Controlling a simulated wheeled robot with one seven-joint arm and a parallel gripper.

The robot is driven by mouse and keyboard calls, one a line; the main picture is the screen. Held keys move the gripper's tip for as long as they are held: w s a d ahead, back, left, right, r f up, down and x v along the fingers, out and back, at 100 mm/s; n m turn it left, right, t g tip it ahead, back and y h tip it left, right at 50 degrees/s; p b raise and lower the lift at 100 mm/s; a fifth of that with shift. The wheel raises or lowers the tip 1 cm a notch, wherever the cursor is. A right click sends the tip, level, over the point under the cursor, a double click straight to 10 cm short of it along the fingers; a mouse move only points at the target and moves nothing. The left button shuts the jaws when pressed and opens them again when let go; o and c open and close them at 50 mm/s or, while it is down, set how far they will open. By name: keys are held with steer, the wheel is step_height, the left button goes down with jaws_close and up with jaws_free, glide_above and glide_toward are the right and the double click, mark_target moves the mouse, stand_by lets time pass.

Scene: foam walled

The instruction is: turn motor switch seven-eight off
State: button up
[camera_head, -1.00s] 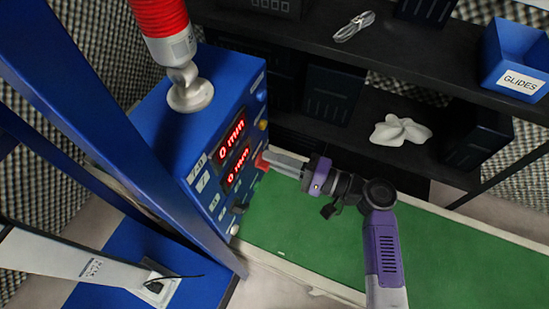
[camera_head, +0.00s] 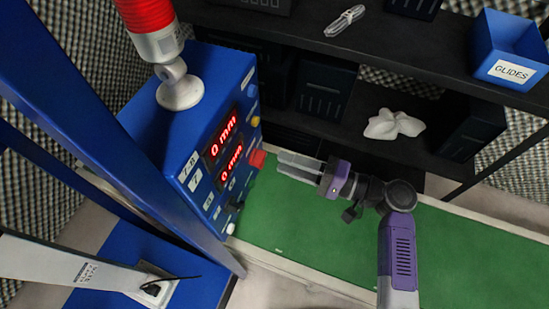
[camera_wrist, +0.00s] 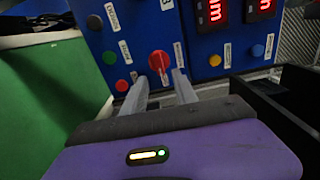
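The blue control box (camera_head: 150,125) stands at the left in the head view, with two red displays reading 0 mm. A red knob-like switch (camera_head: 257,158) sticks out of its panel. The red switch also shows in the wrist view (camera_wrist: 159,62), ahead of and between my fingertips, with a white label at it. I cannot tell the switch's exact setting.
Other panel buttons are near: green (camera_wrist: 110,58), a small red one (camera_wrist: 122,85) and yellow (camera_wrist: 215,60). A green surface (camera_head: 330,225) lies below the arm. Black shelves (camera_head: 450,50) with a blue GLIDES bin (camera_head: 505,50) stand behind.

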steer(key=shift+v, duration=1.35)
